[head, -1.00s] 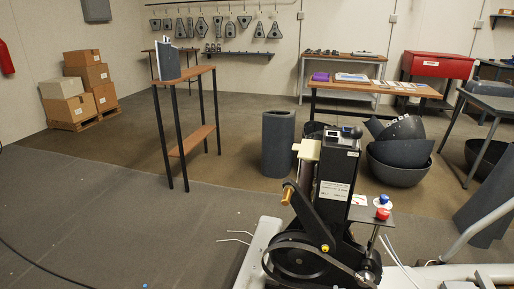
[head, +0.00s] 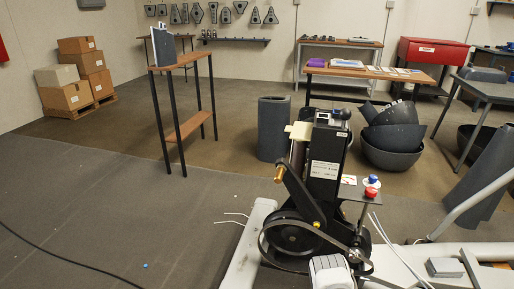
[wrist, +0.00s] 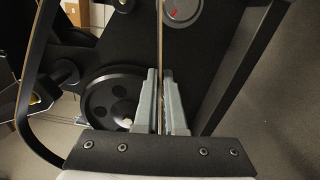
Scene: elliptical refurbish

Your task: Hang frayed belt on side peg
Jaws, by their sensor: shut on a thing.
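My gripper (wrist: 160,78) points into the machine in the wrist view, its two grey fingers shut on a thin upright strip. The strip, dark with a tan edge, appears to be the frayed belt (wrist: 161,35). A similar dark band curves down the left of that view, probably the same loop. Behind it is a dark flywheel (wrist: 112,100). In the head view my white gripper body (head: 330,272) is low in front of the flywheel (head: 292,236); its fingertips are hidden. A brass-tipped peg or handle (head: 279,173) sticks out left of the black housing; I cannot tell whether it is the side peg.
The black upright housing (head: 324,165) stands beside a small shelf with red and blue knobs (head: 371,187). Pale frame rails (head: 245,250) run along the bottom. A narrow table (head: 185,60) and dark bowls (head: 392,140) stand behind. Floor at left is mostly clear, with a cable.

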